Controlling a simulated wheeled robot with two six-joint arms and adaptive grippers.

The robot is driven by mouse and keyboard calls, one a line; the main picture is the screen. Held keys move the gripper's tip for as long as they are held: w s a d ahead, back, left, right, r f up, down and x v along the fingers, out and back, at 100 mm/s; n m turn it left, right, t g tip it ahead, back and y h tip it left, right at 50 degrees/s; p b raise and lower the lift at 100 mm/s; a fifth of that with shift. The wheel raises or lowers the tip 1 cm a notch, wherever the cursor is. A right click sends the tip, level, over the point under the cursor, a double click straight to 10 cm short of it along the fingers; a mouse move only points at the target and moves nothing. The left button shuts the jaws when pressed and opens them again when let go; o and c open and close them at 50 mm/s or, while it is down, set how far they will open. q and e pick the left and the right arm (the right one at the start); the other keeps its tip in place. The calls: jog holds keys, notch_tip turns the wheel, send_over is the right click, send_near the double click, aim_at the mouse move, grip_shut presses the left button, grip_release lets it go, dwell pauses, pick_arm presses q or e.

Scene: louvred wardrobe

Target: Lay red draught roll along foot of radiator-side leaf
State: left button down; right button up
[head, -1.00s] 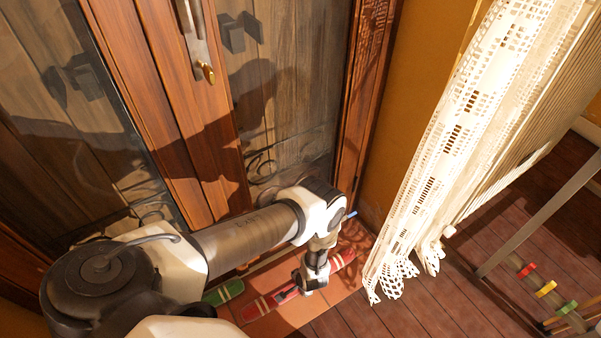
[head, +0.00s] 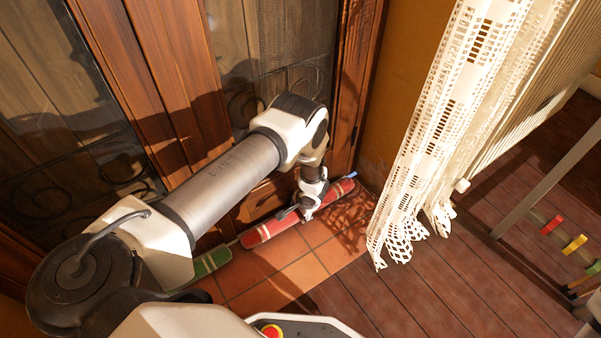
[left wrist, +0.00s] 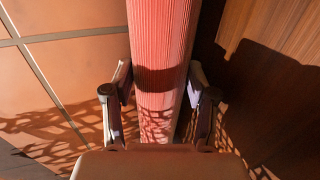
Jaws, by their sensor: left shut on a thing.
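The red draught roll (head: 268,229), with pale bands and a blue tip, lies lengthwise close along the foot of the radiator-side leaf (head: 262,202), the right-hand wooden leaf. My left gripper (head: 306,212) is over the roll, right of its middle, and shut on it. In the left wrist view the ribbed roll (left wrist: 160,40) runs between the two fingers, with tiles on its left and dark wood on its right. I cannot tell whether the roll touches the floor or the leaf. My right gripper is not in view.
A green roll (head: 212,261) lies to the left, partly behind my arm. A white lace curtain (head: 425,150) hangs by the radiator (head: 535,85) on the right. A rack with coloured pieces (head: 574,244) stands far right. The terracotta tiles (head: 285,275) in front are clear.

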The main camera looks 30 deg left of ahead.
pick_arm(q)
jog(key=shift+w, duration=0.1)
jog(key=shift+f, duration=0.25)
jog(key=c, duration=0.6)
grip_release()
jog(key=shift+c, duration=0.2)
jog(key=shift+r, duration=0.1)
